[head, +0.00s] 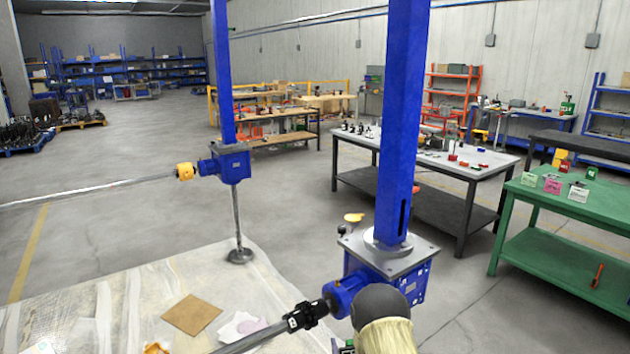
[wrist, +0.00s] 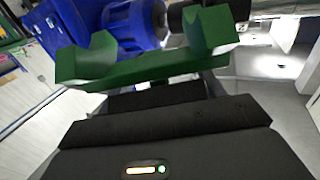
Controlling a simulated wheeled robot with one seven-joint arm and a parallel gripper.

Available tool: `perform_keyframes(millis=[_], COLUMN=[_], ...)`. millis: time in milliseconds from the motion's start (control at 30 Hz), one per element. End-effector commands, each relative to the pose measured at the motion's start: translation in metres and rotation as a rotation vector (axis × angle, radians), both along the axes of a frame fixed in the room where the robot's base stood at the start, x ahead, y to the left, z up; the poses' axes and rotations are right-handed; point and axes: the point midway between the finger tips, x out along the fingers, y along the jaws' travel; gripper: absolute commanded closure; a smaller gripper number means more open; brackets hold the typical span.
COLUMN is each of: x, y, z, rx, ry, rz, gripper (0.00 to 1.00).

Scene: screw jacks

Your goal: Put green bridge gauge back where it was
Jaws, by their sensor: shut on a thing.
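The green bridge gauge (wrist: 130,70) is a U-shaped block with a raised end on each side. In the wrist view my gripper (wrist: 158,97) is shut on its middle bar. The gauge lies across the top of the jaws with its ends pointing away from the gripper. A blue jack housing (wrist: 132,24) and a dark shaft coupling are close behind the gauge; I cannot tell whether they touch. In the head view the gripper is mostly cut off at the bottom edge, beside the near blue screw jack (head: 400,284).
The green table (head: 560,205) at the right carries small cards and parts. A grey-topped table (head: 440,165) with small tools stands behind the near jack. A second blue jack (head: 226,162) stands at the left. A shaft with a black coupling (head: 306,316) runs into the near jack.

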Motion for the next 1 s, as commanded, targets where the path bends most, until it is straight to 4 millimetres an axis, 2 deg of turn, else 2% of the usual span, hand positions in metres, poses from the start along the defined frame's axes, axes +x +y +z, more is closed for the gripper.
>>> perform_keyframes(millis=[200,333,467,1000], x=[-0.029,-0.042,-0.046,-0.046], y=[-0.038,-0.053,-0.058,-0.058], z=[-0.039,-0.052,-0.057,-0.057], rx=[-0.001,0.000,0.001,0.001], ry=[0.004,0.001,-0.002,-0.003], rz=[-0.114,-0.155,-0.169,-0.168], gripper=[0.72,0.72,0.72,0.72])
